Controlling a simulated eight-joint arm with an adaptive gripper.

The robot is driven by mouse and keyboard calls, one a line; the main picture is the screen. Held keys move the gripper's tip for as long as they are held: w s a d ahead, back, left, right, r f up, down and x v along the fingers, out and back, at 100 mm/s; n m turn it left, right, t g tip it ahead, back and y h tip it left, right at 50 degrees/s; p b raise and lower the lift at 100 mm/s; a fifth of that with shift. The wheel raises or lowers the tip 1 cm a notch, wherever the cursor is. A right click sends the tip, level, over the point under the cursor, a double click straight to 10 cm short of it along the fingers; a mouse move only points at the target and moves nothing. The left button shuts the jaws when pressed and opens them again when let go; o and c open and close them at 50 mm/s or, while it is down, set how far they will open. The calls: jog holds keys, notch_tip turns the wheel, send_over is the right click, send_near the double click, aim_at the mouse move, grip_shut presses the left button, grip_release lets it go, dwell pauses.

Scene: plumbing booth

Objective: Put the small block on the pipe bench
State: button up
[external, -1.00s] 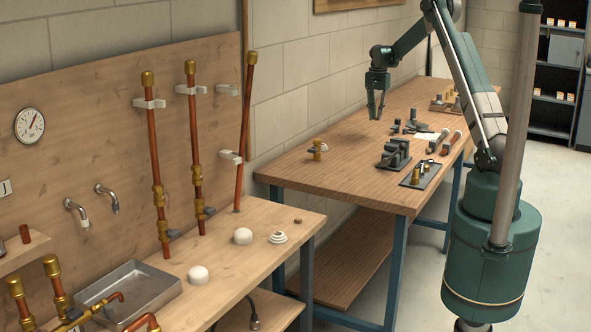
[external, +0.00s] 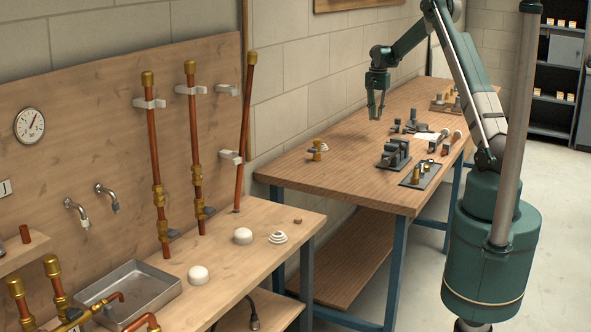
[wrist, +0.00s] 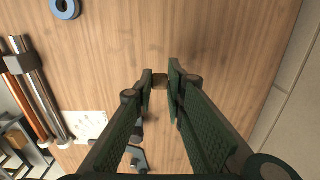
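The small block (wrist: 160,81) is a brown, wood-coloured piece between my fingertips in the wrist view and fills the gap between them. My gripper (external: 377,116) is shut on it and hangs over the back workbench, near the wall. In the external view the block is too small to make out against the brown wood. The pipe bench (external: 222,264) is the light wooden bench at the left front, below the board with copper pipes. My gripper is well away from it, farther back and to the right.
White domes (external: 198,275), a stepped white piece (external: 278,238) and a small brown piece (external: 298,220) stand on the pipe bench, beside a metal tray (external: 130,287). Upright copper pipes (external: 195,150) rise behind. A vise (external: 394,153) and fittings crowd the back workbench (external: 310,176).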

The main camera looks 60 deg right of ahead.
dwell(0.4)
jog(key=w+a+n+p, duration=0.15)
jog(key=w+a, duration=0.25)
jog(key=a, duration=1.2)
jog(key=w+a+n+p, duration=0.1)
jog(key=w+a+n, duration=0.25)
jog(key=a, duration=1.15)
jog(key=w+a+n+p, duration=0.15)
jog(key=w+a, duration=0.35)
jog(key=a, duration=1.1)
jog(key=s+a+f+n+b, duration=0.1)
jog(key=s+a+n, duration=0.3)
jog(key=a, duration=1.6)
jog(key=s+a+f+n+b, duration=0.2)
jog(key=s+a, duration=0.7)
jog(key=a, duration=1)
jog(key=s+a+f+n+b, duration=0.1)
jog(key=s+a+n, duration=0.5)
jog(key=a, duration=1.4)
jog(key=shift+s+a+f+b, duration=0.25)
jog(key=shift+a+f+b, duration=0.1)
jog(key=shift+b, duration=0.3)
jog(key=shift+f, duration=0.15)
jog(key=shift+f+b, duration=0.35)
jog(key=shift+f, duration=2.65)
